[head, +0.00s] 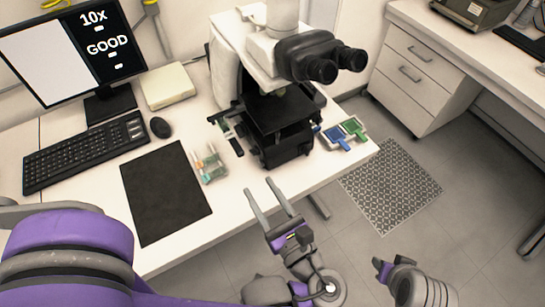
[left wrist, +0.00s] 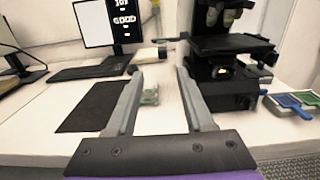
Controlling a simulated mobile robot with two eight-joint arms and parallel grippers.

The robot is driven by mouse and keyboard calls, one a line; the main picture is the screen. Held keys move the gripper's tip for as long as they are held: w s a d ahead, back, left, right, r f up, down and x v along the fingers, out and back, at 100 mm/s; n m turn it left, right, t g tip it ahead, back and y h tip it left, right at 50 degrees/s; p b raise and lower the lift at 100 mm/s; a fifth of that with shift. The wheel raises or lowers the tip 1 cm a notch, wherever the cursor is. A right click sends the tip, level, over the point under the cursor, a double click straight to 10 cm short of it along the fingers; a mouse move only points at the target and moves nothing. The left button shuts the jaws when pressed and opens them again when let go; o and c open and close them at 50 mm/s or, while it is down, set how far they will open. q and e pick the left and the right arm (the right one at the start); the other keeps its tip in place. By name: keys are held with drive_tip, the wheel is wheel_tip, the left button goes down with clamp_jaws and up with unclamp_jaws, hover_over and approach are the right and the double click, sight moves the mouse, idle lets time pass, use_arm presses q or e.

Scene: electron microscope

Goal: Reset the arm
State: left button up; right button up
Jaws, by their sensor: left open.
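My left gripper (head: 259,186) is open and empty at the front edge of the white desk, its two grey fingers apart and pointing toward the microscope side. In the left wrist view the open fingers (left wrist: 160,73) frame a small clear box of slides (left wrist: 150,96) on the desk behind them, with nothing between them. My right arm's end (head: 384,268) shows at the bottom right of the head view, beyond the desk, over the floor; its fingers cannot be made out.
The microscope (head: 272,110) stands at the desk's back. A slide box (head: 210,166), dark mat (head: 165,192), keyboard (head: 84,153), mouse (head: 160,127) and monitor (head: 60,50) are to its left. Blue and green slide trays (head: 345,133) lie right.

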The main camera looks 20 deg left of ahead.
use_arm(q)
drive_tip(key=a+f+n+g+h+p, duration=0.5)
drive_tip(key=a+f+n+g+h, duration=0.15)
drive_tip(key=n, duration=0.35)
drive_tip(key=shift+w+d+r+n+t+h+p, duration=0.15)
drive_tip(key=shift+d+r+n+h+p, duration=0.4)
drive_tip(key=shift+n+h, duration=1.4)
drive_tip(key=shift+d+r+n+t+h+p, duration=0.2)
drive_tip(key=shift+r+n+h+p, duration=0.65)
drive_tip(key=shift+n, duration=2.4)
drive_tip(key=shift+w+d+r+n+t+h+p, duration=0.1)
drive_tip(key=shift+d+r+n+h+p, duration=0.65)
drive_tip(key=shift+n, duration=1.85)
drive_tip(key=shift+a+r+h+b, duration=0.15)
drive_tip(key=shift+a+h+b, duration=0.15)
drive_tip(key=shift+a, duration=0.05)
